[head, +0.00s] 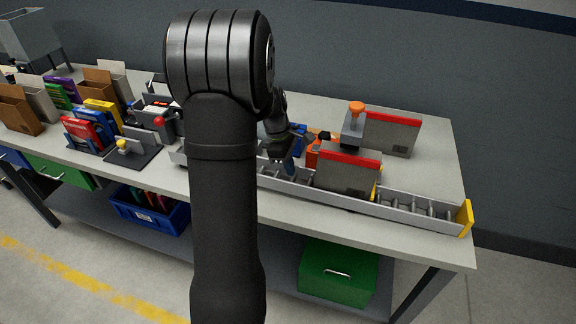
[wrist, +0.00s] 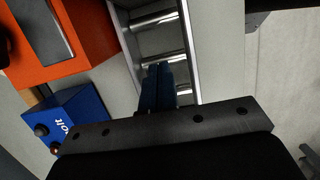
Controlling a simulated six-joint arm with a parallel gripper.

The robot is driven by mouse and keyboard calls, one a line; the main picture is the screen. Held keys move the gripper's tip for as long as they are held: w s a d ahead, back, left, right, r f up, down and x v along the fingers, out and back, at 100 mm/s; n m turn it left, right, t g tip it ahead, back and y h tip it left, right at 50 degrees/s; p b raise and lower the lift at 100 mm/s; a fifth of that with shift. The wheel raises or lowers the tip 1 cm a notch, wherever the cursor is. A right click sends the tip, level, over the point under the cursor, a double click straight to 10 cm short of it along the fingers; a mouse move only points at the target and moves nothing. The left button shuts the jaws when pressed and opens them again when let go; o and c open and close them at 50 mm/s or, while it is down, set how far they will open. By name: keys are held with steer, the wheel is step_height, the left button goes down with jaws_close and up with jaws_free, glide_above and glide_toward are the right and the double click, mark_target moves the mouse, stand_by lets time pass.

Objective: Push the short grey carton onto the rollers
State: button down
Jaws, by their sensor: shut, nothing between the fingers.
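Two grey cartons with red top edges show in the head view. One carton (head: 347,176) stands at the roller track, apparently over its rollers. The other carton (head: 390,136) stands upright on the tabletop behind the track. I cannot tell for sure which is the short one. The roller track (head: 415,212) runs along the front of the table, and its rollers (wrist: 160,42) show in the wrist view. My gripper (head: 288,168) is shut and empty, with its blue fingertips (wrist: 160,72) over the track, left of the nearer carton.
A yellow stop (head: 465,217) closes the track's right end. A grey block with an orange knob (head: 353,130) stands between the cartons. A blue box (wrist: 66,118) and an orange object (wrist: 88,35) lie beside the track. Boxes crowd the table's left. The right rear tabletop is clear.

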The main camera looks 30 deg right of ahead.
mark_target(300, 168)
steer(key=shift+s+d, duration=1.1)
steer(key=w+a, duration=0.3)
steer(key=shift+w+r, duration=0.15)
steer(key=shift+r, duration=0.2)
steer(key=v, duration=0.9)
steer(key=shift+r, duration=0.2)
